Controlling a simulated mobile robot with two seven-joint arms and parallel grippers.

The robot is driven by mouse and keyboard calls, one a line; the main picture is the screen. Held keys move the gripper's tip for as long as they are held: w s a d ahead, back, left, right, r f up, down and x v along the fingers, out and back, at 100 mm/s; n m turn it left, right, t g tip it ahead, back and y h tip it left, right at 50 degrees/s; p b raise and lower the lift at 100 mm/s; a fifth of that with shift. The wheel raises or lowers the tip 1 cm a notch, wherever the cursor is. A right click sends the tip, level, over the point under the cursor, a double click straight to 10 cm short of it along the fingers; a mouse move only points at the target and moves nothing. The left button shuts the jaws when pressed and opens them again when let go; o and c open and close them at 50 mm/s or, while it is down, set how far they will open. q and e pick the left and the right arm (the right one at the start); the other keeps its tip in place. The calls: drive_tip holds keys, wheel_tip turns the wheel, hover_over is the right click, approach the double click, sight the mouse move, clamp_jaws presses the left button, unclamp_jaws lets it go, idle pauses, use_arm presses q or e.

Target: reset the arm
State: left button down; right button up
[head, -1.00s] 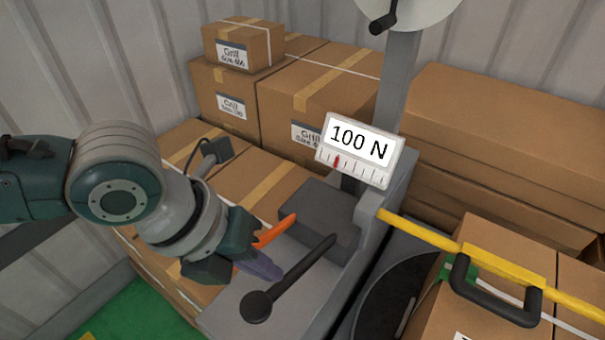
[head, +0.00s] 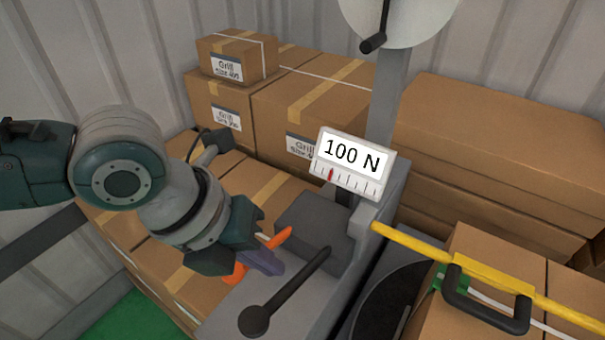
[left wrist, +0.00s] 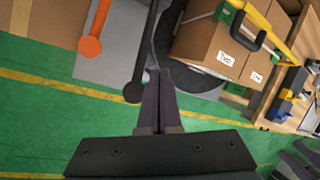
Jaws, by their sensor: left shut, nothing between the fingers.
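My left gripper (head: 266,261) is shut and empty, with its dark purple-grey fingers pressed together. In the head view it hangs over the grey machine (head: 225,316), in front of an orange lever (head: 235,272), which shows on both sides of the fingers. In the left wrist view the orange lever (left wrist: 90,45) lies left of the fingers (left wrist: 160,100), apart from them. A black lever (head: 285,290) with a round knob is beside the gripper; its knob (left wrist: 132,92) is close to the fingertips in the wrist view. A gauge (head: 352,162) reads 100 N.
Cardboard boxes (head: 320,95) are stacked behind the machine, and more boxes (head: 490,150) stand at right. A yellow bar (head: 420,250) with a black handle (head: 490,310) crosses the right side. Green floor (left wrist: 45,120) is open in the wrist view.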

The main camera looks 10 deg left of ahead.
use_arm(q)
drive_tip(key=s+d+r+n+h, duration=0.1)
drive_tip(key=s+d+r+n, duration=0.55)
drive_tip(key=n, duration=0.65)
drive_tip(key=s+a+r+n+y+p, duration=0.1)
drive_tip(key=s+a+n+y, duration=0.1)
drive_tip(key=s+a+n, duration=0.6)
drive_tip(key=s+a+r+n+y+p, duration=0.1)
drive_tip(key=s+a+n+y, duration=0.15)
drive_tip(key=a+n, duration=0.65)
wheel_tip(320, 180, up, 28)
drive_tip(key=w+d+n+p, duration=0.1)
drive_tip(key=d+n+p, duration=0.1)
drive_tip(key=p, duration=2.5)
drive_tip(key=shift+w+d+t+p, duration=0.15)
drive_tip(key=shift+d+t+p, duration=0.15)
drive_tip(key=shift+d+p, duration=0.05)
drive_tip(key=shift+f, duration=0.15)
